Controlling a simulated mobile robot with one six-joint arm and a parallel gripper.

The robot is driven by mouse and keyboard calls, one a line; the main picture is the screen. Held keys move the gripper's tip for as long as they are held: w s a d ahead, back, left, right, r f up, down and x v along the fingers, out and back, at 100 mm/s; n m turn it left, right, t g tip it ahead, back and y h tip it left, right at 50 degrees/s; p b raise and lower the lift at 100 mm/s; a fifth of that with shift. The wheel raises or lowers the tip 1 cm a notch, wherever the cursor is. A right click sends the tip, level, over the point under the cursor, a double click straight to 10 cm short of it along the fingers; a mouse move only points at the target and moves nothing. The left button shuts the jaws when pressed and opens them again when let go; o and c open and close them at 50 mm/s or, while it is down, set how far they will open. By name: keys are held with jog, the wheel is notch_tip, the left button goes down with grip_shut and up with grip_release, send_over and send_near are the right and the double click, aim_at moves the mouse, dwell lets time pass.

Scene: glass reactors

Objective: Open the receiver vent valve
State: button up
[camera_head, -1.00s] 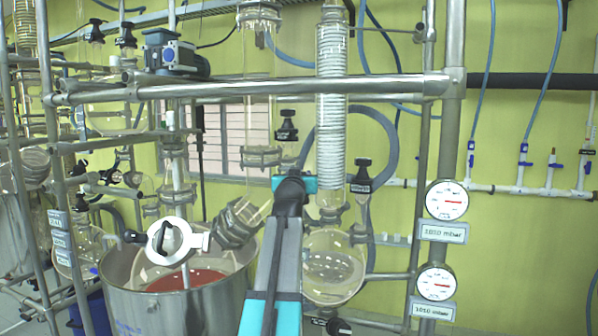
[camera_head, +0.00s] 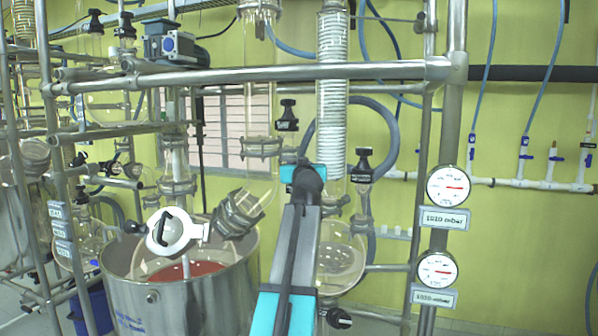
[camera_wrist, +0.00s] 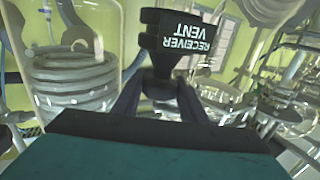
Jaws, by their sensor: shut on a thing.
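My gripper (camera_wrist: 160,78) is shut on the valve, with one dark finger on each side below the label. In the head view, my arm hides the fingertips and the held knob. The round glass receiver flask (camera_head: 342,258) is just right of my arm, partly covered by it.
Black-topped valves stand behind my arm (camera_head: 287,115) and to its right (camera_head: 364,165). A coiled glass condenser (camera_head: 332,110) rises above it. A metal rail (camera_head: 280,74) crosses above. A steel vessel (camera_head: 165,305) stands left, and gauges (camera_head: 448,186) right.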

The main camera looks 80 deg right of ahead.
jog(key=shift+f+n+t+b, duration=0.3)
jog(key=shift+t+b, duration=0.2)
jog(key=shift+b, duration=0.55)
jog(key=shift+r, duration=0.2)
jog(key=o, duration=0.9)
jog(key=shift+a+r, duration=0.1)
jog(key=shift+c, duration=0.2)
jog(key=shift+r+m+g+p, duration=0.2)
jog(key=shift+m+g+p, duration=0.45)
jog(key=shift+p, duration=1.55)
jog(key=shift+f+g+p, duration=0.15)
jog(key=shift+g+p, duration=0.4)
jog(key=shift+p, duration=0.25)
jog(key=shift+m+g+p, duration=0.45)
jog(key=shift+g+p, duration=0.05)
jog(key=shift+p, duration=0.3)
jog(key=shift+f+h, duration=0.1)
jog(key=shift+h, duration=0.2)
jog(key=shift+g, duration=0.3)
